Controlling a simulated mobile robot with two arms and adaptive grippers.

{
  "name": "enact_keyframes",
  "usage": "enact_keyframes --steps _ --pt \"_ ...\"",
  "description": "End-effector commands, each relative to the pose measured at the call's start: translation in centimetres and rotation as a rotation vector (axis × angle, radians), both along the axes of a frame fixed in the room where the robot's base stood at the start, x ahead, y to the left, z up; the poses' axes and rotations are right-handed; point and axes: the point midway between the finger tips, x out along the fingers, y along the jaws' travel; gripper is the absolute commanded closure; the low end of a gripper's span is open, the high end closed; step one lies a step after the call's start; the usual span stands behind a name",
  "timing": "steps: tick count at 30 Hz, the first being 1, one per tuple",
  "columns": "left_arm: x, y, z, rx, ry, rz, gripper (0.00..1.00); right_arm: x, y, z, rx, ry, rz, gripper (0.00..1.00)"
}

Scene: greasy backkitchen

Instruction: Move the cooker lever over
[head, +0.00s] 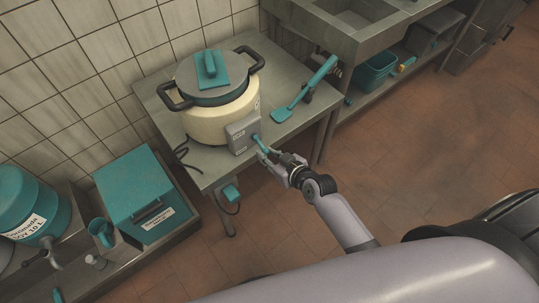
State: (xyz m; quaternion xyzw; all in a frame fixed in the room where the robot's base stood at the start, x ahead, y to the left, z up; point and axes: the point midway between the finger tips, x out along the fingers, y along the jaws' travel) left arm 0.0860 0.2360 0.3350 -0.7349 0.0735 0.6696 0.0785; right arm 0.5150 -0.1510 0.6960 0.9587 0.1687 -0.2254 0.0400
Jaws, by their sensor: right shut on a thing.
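The cooker (208,120) is a cream pot with a grey lid, a teal top handle and dark side handles. It stands on a metal table at the centre left. A grey control box (239,134) is on its front. The small teal lever (257,139) sticks out from this box toward the lower right. My right gripper (265,152) is at the lever, shut on its outer end. The fingertips hide part of the lever. My left gripper is not in view.
A teal spatula (303,92) lies on the metal table (284,132) right of the cooker. A teal box (147,184), a teal jug (101,231) and a teal drum (30,205) stand at the lower left. A sink unit (355,22) is behind right. The floor at right is clear.

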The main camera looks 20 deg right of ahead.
Motion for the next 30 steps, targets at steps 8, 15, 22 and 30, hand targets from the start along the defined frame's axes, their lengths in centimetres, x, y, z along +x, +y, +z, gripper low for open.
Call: enact_keyframes --steps 8,15,22,30 --pt "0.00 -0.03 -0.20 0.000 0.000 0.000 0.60 0.05 0.09 -0.38 0.000 0.003 0.002 0.97" --pt "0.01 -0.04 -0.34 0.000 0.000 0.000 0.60 0.26 0.13 -0.83 -0.001 0.003 0.001 0.97" --pt "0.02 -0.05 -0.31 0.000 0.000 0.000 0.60 0.27 0.14 -0.78 0.001 0.002 0.000 0.78" --pt "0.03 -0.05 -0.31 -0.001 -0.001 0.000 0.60 0.30 0.13 -0.71 0.001 0.000 0.000 0.60"
